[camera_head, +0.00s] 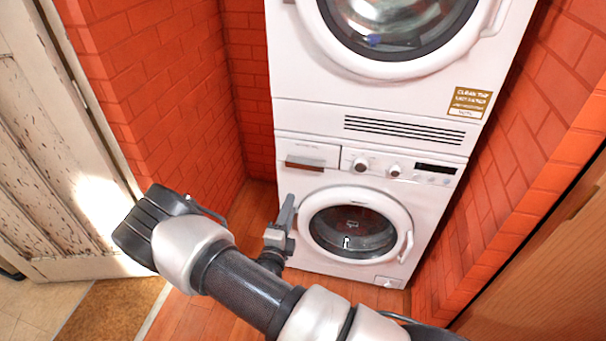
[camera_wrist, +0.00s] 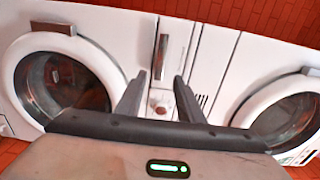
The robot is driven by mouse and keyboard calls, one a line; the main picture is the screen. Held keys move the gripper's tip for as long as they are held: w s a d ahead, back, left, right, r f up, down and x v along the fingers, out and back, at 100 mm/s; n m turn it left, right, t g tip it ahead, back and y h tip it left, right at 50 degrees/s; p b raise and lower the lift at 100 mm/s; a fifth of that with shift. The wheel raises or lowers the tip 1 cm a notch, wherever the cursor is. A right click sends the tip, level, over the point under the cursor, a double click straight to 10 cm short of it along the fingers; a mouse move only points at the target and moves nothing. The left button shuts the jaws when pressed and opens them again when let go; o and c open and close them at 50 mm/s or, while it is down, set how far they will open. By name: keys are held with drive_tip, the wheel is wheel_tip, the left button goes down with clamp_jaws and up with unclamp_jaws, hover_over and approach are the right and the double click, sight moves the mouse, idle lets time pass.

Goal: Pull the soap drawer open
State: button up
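The soap drawer (camera_head: 318,152) is at the upper left of the lower washing machine's front and looks shut. Its handle (camera_head: 304,163) is a brownish bar along its lower edge. My gripper (camera_head: 288,208) is in front of the machine, below and left of the drawer in the head view. In the wrist view, which is turned sideways, my gripper (camera_wrist: 160,78) is open, with two dark fingers apart and nothing between them. The drawer (camera_wrist: 177,42) and its handle (camera_wrist: 162,51) show beyond the fingertips. The handle looks apart from the fingers.
The washing machine (camera_head: 290,143) has knobs (camera_head: 360,164) right of the drawer and a round door (camera_head: 312,222) below. A second machine (camera_head: 425,82) stands on top. Red brick walls (camera_head: 165,80) flank both. A worn white door (camera_head: 45,150) is at the left.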

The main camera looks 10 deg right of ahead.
sight(304, 168)
drive_tip(key=b+x, duration=0.2)
drive_tip(key=x, duration=1.4)
drive_tip(key=shift+w+d, duration=0.2)
drive_tip(key=shift+c, duration=0.4)
clamp_jaws()
